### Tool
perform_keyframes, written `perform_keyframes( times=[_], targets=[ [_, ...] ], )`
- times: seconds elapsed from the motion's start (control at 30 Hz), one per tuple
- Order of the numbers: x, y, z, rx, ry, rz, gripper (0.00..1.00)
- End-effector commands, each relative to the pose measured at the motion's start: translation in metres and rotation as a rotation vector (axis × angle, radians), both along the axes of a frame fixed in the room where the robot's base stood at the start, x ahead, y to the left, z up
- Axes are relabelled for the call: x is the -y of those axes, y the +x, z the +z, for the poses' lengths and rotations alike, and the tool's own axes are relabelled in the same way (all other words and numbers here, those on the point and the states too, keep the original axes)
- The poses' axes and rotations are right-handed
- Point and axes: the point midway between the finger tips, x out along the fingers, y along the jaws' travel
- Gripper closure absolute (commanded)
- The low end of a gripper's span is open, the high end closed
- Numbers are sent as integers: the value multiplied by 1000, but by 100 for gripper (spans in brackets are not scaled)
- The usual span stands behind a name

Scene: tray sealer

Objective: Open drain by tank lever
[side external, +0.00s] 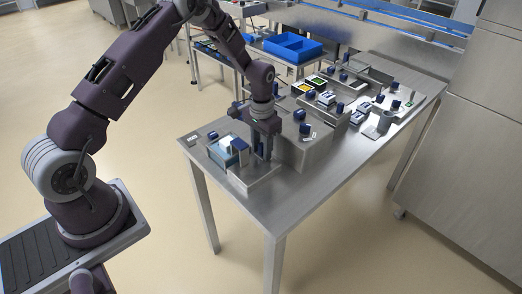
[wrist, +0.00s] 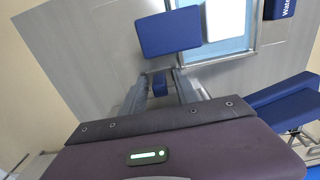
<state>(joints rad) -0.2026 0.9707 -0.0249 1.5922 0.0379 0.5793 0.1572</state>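The tank (side external: 232,155) is a low metal box at the near left end of the steel table, with a light blue inside (wrist: 235,45). A dark blue block (wrist: 167,32) and a white block (wrist: 224,18) show by it in the wrist view. My gripper (side external: 262,154) points down at the tank's right side. In the wrist view my gripper (wrist: 162,88) has its fingers apart, with a small dark blue piece (wrist: 160,84) visible between them. I cannot tell whether this is the drain lever or whether the fingers touch it. No drain is clearly visible.
A metal housing (side external: 306,150) with a blue knob stands close right of my gripper. Several more blue-knobbed fixtures line the table behind it. A blue bin (side external: 292,47) sits on a table at the back. The table's front right (side external: 330,185) is clear.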

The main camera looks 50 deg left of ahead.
Motion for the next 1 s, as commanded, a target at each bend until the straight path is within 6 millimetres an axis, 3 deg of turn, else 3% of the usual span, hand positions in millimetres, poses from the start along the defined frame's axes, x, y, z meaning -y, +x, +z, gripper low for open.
perform_keyframes(
  times=[0.17,0.6,0.83,0.87,1.0],
  targets=[
    [2,0,0,0,0,0,93],
    [29,1,1,2,-1,-2,93],
    [31,1,1,2,-1,0,93],
    [31,1,1,2,-1,-1,60],
    [30,0,1,2,-1,0,60]
  ],
)
